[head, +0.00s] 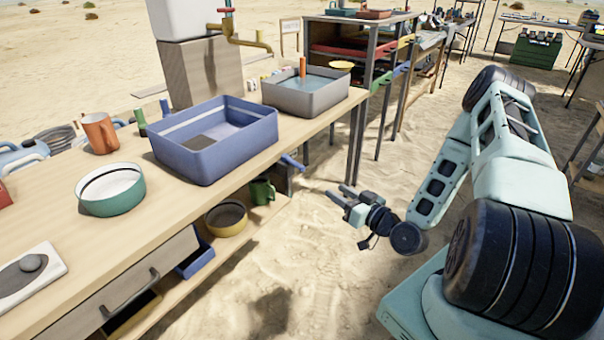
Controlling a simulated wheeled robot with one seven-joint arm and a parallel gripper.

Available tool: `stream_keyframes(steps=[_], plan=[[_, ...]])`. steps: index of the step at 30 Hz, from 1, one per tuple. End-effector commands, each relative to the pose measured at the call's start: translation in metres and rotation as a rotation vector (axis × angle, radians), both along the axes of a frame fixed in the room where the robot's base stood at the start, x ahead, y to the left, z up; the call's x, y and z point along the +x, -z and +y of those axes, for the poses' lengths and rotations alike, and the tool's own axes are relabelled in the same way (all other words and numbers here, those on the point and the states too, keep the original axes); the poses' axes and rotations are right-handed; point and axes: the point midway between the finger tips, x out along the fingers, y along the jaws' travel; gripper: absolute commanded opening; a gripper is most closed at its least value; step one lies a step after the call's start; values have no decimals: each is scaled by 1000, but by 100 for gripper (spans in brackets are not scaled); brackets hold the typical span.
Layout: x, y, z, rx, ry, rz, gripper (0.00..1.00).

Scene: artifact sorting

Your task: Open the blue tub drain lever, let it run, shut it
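The blue tub (188,163) stands on the wooden workbench (135,220), near its right edge. A dark grey patch and some shade show on its floor; I cannot make out water in it. A small blue bar (293,162) juts out at the bench edge below the tub's right side and looks like the drain lever or spout; its setting is too small to tell. My gripper (334,191) is beside the bench over the sand, to the right of and lower than the blue bar, and apart from it. Its two fingers are spread, with nothing between them.
A grey basin (300,98) with water stands behind the tub, near a brass tap (245,42). A teal bowl (110,190) and an orange mug (100,133) are on the bench. A green mug (262,191) and a yellow bowl (227,218) sit underneath. Open sand lies around my gripper.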

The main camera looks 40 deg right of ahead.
Motion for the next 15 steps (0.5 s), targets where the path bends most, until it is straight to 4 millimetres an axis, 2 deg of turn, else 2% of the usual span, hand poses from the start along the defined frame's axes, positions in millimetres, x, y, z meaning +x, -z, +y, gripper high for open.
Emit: stream_keyframes(steps=[5, 15], plan=[[16, -1, 1, 0, 2, -8, 38], [85, -1, 10, 1, 1, -7, 38]])
